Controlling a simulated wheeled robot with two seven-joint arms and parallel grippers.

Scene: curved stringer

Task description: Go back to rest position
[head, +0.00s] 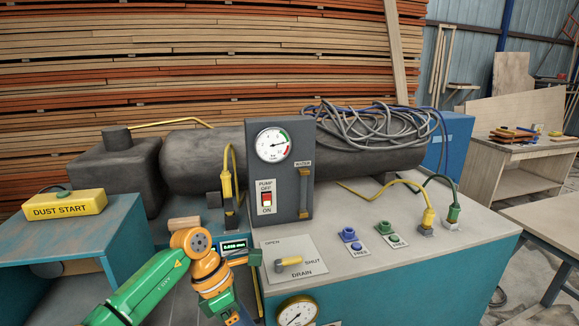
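My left arm, green and orange, comes in from the lower left. Its gripper (254,258) is beside the left edge of the drain plate (310,250), left of the yellow drain lever (291,261) and apart from it. The finger gap is too small and overlapped to tell whether it is open. My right gripper is out of view. The drain lever lies roughly level, its grip toward the SHUT label. The pump panel (291,225) stands behind, with a red and white switch (267,203) and a round gauge (272,145).
A yellow DUST START box (65,204) sits on the left blue cabinet. Blue (349,234) and green (384,228) sockets and plugged yellow (427,219) and green (453,212) connectors stand on the right bench top. A lower gauge (297,312) faces front. A wooden workbench (510,160) is back right.

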